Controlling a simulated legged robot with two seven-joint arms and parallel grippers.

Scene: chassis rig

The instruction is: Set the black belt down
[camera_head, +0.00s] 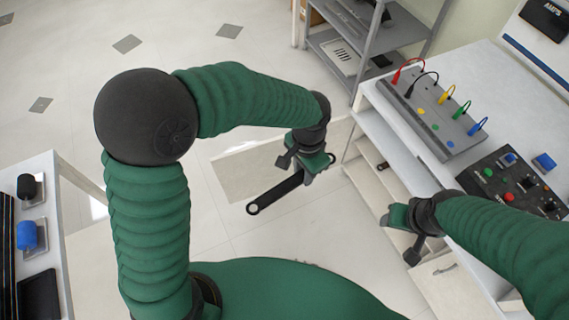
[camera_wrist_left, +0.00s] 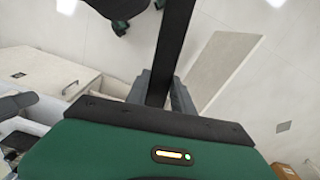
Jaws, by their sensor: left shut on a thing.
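The black belt (camera_head: 275,192) looks like a straight black strip with a ring at its lower end. My left gripper (camera_head: 312,164) is shut on it and holds it in the air over the floor, tilted down to the left. In the left wrist view the belt (camera_wrist_left: 173,50) runs up out of the picture from between the fingers (camera_wrist_left: 162,92). Its gripped part is hidden. My right gripper (camera_head: 398,218) is beside the white bench, with no thing seen in it; its jaw opening is unclear.
A white bench (camera_head: 500,90) on the right carries a grey board (camera_head: 430,115) with coloured plugs and a black control panel (camera_head: 510,185). A grey shelf rack (camera_head: 370,45) stands behind. A white table (camera_head: 45,175) with black and blue knobs is at left. Open floor lies between.

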